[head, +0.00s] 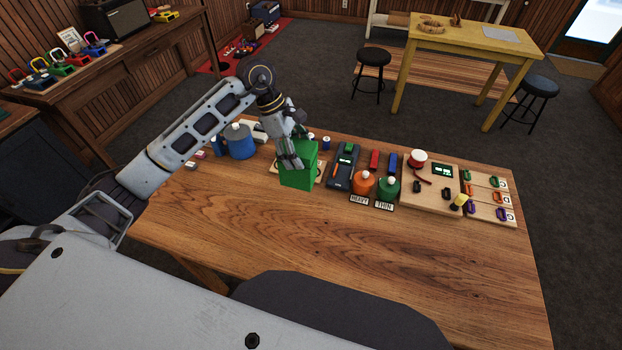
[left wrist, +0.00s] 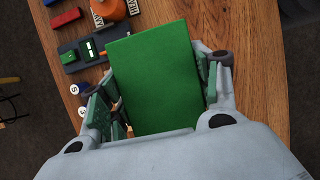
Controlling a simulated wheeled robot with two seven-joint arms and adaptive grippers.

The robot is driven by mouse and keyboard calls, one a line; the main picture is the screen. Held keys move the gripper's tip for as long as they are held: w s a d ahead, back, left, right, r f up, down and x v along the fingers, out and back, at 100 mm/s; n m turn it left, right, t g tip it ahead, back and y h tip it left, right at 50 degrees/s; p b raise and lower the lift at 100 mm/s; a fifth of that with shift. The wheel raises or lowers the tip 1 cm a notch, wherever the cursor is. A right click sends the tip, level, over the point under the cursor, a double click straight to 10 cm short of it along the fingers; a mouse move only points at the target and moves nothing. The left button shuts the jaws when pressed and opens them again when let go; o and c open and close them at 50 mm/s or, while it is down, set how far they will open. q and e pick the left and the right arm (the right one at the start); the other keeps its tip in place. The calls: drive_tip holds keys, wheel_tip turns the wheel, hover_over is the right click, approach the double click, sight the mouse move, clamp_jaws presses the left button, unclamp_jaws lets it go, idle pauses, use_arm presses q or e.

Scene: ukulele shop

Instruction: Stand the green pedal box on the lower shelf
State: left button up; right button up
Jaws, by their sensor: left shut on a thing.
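The green pedal box (head: 299,170) is a plain green block at the back middle of the wooden table in the head view. My left gripper (head: 296,148) comes down on it from above and is shut on it. In the left wrist view the green box (left wrist: 153,75) fills the space between the fingers of my left gripper (left wrist: 158,95), one finger on each side. I cannot tell whether the box touches the table or hangs just above it. No lower shelf can be made out for certain. My right gripper is not in view.
Boards with coloured clips (head: 490,197) lie at the right. The front of the wooden table (head: 400,255) is clear.

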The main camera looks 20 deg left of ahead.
sight(299, 173)
use_arm(q)
drive_tip(key=shift+f+p, duration=0.45)
drive_tip(key=shift+f, duration=2.1)
drive_tip(key=shift+f+p, duration=0.45)
drive_tip(key=shift+f, duration=1.5)
drive_tip(key=o, duration=1.8)
drive_tip(key=shift+c, duration=0.2)
